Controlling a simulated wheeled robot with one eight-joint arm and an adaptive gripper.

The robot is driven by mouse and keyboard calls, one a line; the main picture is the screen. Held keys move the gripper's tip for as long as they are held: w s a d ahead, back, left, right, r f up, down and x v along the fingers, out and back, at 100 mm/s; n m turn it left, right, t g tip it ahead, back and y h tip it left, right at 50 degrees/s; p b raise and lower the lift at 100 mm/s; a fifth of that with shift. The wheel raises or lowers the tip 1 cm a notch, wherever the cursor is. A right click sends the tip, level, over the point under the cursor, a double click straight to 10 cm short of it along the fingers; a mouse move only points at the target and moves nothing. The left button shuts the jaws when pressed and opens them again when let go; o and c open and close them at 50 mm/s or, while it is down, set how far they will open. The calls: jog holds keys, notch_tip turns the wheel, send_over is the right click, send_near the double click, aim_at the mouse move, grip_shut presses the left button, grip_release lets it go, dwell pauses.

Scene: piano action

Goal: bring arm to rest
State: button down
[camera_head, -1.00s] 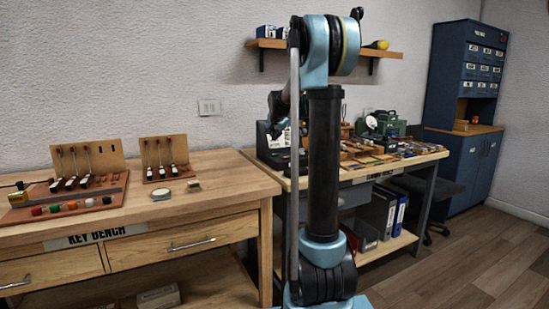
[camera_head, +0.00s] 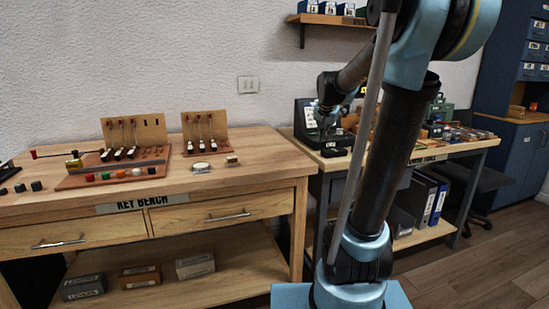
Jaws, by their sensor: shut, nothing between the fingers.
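My arm rises from its light blue base at the lower middle, and its black upper link leans to the right. The elbow sits at the top right, partly cut off by the frame edge. The forearm reaches back down and to the left. My gripper (camera_head: 324,126) is small at its end, beside a dark box at the back bench. It looks shut, with nothing seen in it. Its fingertips are hard to make out against the dark things behind.
The wooden key bench (camera_head: 255,170) on the left holds a rack of red-topped levers (camera_head: 130,177), a smaller rack (camera_head: 205,143) and a round pale disc (camera_head: 201,167). A second bench (camera_head: 465,151) behind my arm is crowded with tools. A wall shelf (camera_head: 325,19) hangs above.

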jog(key=s+f+n+g, duration=0.1)
jog(key=s+f+n, duration=0.1)
jog(key=s+f, duration=0.4)
jog(key=s+f+n+g, duration=0.2)
jog(key=s+f, duration=0.5)
jog(key=s, duration=1)
jog(key=s+a+f+n+g, duration=0.1)
jog(key=s+f+n, duration=0.1)
jog(key=s+f, duration=0.4)
jog(key=s, duration=0.5)
jog(key=shift+s+f+n+y, duration=0.15)
jog(key=shift+s+n+y, duration=0.25)
jog(key=shift+w+f, duration=0.2)
jog(key=shift+w, duration=0.3)
